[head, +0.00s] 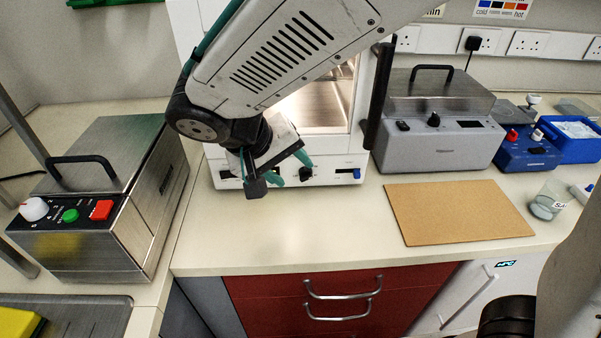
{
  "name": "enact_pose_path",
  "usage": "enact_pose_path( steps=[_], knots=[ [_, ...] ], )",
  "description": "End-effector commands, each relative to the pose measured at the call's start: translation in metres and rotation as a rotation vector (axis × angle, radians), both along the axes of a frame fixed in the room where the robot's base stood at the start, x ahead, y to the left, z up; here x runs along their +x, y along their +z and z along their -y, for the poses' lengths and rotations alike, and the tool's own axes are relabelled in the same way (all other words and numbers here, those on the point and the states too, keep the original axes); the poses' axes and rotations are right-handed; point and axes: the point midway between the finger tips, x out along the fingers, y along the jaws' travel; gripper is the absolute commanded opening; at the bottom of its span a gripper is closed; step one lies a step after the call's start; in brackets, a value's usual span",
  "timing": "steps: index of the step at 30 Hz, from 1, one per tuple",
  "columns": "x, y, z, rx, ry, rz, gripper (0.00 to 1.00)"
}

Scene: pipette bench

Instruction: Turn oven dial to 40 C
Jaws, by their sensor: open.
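The oven (335,172) is a white box with a lit interior behind my arm, at the back of the bench. Its front panel carries a black dial (305,174) and a small blue display (356,173) to the right. My gripper (266,184) is open and points down in front of the panel, just left of the dial. Its teal-tipped fingers are partly hidden by its dark body, and I cannot tell whether one touches the dial. The dial's setting is too small to read. My arm hides much of the oven's upper left.
A steel bath (440,140) stands right of the oven, beside a blue device (525,150) and a blue ice tray (572,138). A brown board (455,212) lies in front. A steel box with buttons (100,200) is at left. The bench front centre is clear.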

Motion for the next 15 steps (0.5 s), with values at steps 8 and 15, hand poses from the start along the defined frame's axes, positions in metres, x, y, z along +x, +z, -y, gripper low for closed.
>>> enact_pose_path(
  steps=[8, 15],
  knots=[
    [0.018, -0.001, -0.007, 0.048, -0.111, 0.14, 0.48],
    [0.032, -0.031, 0.012, 0.047, -0.115, 0.138, 0.48]
  ],
)
